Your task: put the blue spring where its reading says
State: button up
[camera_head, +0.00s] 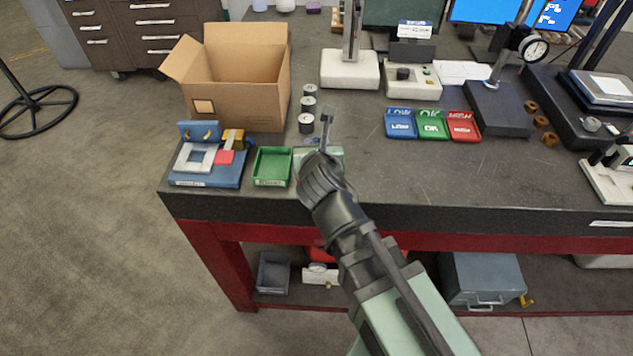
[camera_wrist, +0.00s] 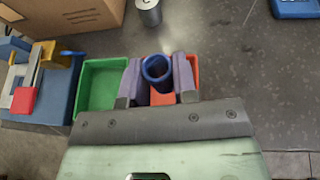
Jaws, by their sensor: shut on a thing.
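The blue spring (camera_wrist: 157,68) shows end-on as a blue ring between the two fingers of my gripper (camera_wrist: 157,80) in the wrist view. My gripper is shut on it, above an orange-red tray (camera_wrist: 188,64). In the head view my gripper (camera_head: 326,120) is over the front left of the bench, and the spring cannot be made out there. A blue LOW tray (camera_head: 400,128), a green OK tray (camera_head: 432,130) and a red HIGH tray (camera_head: 464,132) stand side by side to its right. The tester (camera_head: 350,70) stands behind; its display (camera_head: 415,29) is too small to read.
A green tray (camera_head: 271,168) and a blue fixture (camera_head: 208,178) lie left of my gripper. An open cardboard box (camera_head: 240,90) and several grey cylinders (camera_head: 306,122) stand behind them. A dial gauge stand (camera_head: 497,100) is right of the labelled trays.

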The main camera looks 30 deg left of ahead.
jog(key=shift+f, duration=0.2)
notch_tip(320, 180, down, 4)
jog(key=b, duration=0.4)
jog(key=shift+f, duration=0.25)
jog(key=shift+r, duration=0.3)
jog(key=shift+f, duration=0.25)
jog(key=o, duration=0.7)
jog(key=shift+r, duration=0.2)
